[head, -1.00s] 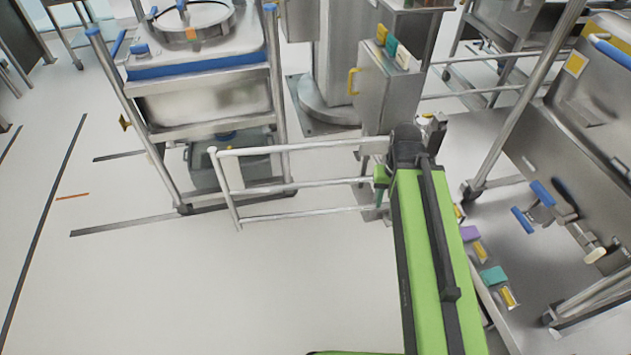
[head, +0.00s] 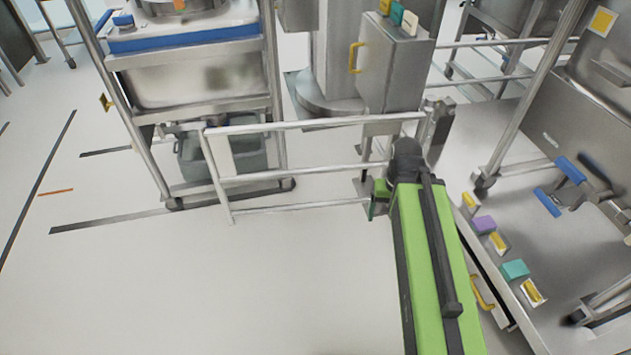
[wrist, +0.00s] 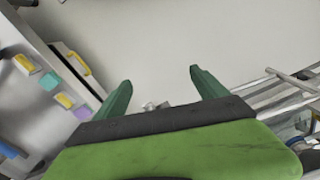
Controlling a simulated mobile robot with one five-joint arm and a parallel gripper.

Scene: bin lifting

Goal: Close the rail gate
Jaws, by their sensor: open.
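The rail gate (head: 275,174) is a white frame of several horizontal rails with an end post at its left. It stretches across the middle of the head view, in front of the steel cart. Its right end runs behind my arm. Pale rails, probably the gate's, also show at the right of the wrist view (wrist: 285,88). My gripper (head: 379,197) has green fingers and sits near the right part of the gate in the head view, mostly hidden by my arm. In the wrist view my gripper (wrist: 160,90) is open, with nothing held between its fingers.
A steel cart (head: 190,80) stands behind the gate. A steel cabinet (head: 390,65) with a yellow handle is behind its right end. A low steel bench (head: 520,215) with coloured blocks and a yellow-handled front (head: 483,293) lies to the right. The floor (head: 250,285) in front is clear.

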